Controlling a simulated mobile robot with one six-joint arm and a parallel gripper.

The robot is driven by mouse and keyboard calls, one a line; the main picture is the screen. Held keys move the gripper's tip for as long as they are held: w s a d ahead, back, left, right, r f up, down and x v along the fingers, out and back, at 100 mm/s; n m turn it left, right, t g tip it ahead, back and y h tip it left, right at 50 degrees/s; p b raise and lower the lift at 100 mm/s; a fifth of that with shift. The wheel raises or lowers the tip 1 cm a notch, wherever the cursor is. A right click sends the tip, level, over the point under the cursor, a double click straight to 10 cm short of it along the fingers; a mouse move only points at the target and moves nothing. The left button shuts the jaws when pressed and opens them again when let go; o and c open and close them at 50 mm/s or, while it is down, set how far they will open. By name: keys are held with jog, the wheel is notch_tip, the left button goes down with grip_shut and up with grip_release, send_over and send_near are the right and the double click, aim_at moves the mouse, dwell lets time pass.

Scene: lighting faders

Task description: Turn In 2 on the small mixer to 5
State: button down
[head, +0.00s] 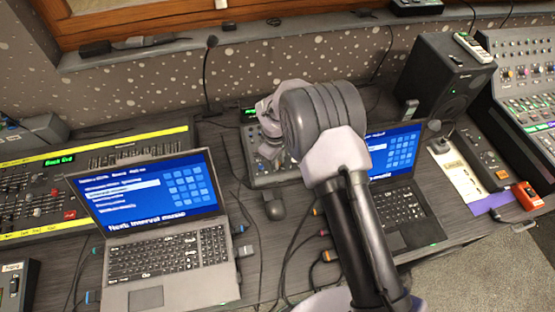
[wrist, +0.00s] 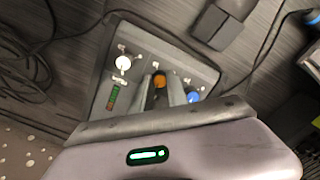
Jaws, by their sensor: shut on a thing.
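The small mixer (head: 262,178) lies on the desk between two laptops. In the wrist view it is a grey box (wrist: 102,92) with a white knob (wrist: 123,63), an orange knob (wrist: 159,81) and a blue knob (wrist: 193,97) in a row. Their labels are too small to read, so I cannot tell which one is marked In 2. My gripper (wrist: 168,97) reaches over the mixer and is shut at the middle, orange knob. Its body hides the near part of the mixer.
A laptop (head: 165,250) stands left of the mixer and another laptop (head: 398,205) stands right. A thin microphone (head: 207,75) rises behind. A dark adapter (wrist: 222,24) and loose cables lie close to the mixer. A speaker (head: 437,85) stands at the back right.

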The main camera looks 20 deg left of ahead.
jog(key=shift+n, duration=0.5)
jog(key=c, duration=1.3)
grip_release()
notch_tip(320, 180, up, 17)
jog(key=s+p, duration=0.1)
jog(key=p, duration=0.3)
jog(key=shift+s+a+r+p, duration=0.15)
jog(key=shift+a+r+p, duration=0.05)
jog(key=shift+p, duration=0.1)
